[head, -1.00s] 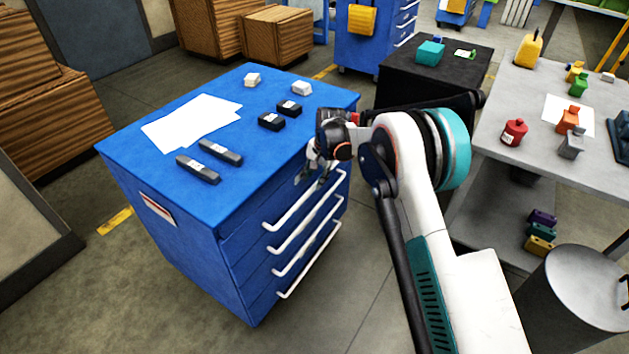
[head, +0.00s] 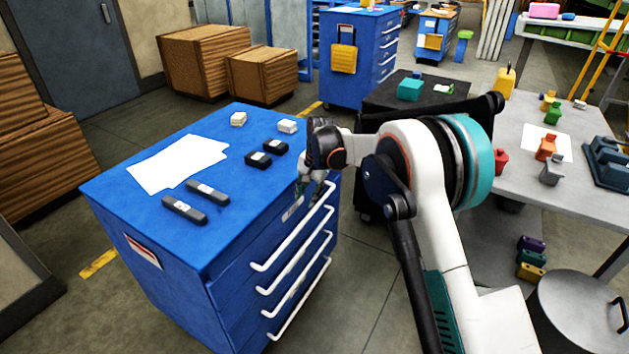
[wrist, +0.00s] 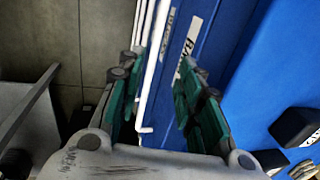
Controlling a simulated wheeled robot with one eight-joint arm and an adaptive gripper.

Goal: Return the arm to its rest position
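My arm reaches up from the lower right in the head view and bends toward the blue drawer cabinet (head: 160,240). My gripper (head: 312,195) hangs beside the cabinet's drawer side, near the top drawer's white handle (head: 295,230); part of it is hidden by the wrist. In the wrist view my gripper (wrist: 155,110) has its two green-padded fingers apart. Between them show the white drawer handles (wrist: 155,60) and the blue drawer fronts, with nothing held. I cannot tell whether a finger touches a handle. The drawers look shut.
On the cabinet lie white papers (head: 177,162), two grey blocks (head: 185,209), dark blocks (head: 258,159) and white blocks (head: 238,119). A grey table (head: 515,135) with coloured parts stands at right, a black cart (head: 385,100) behind the arm. A bin (head: 580,310) is at lower right.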

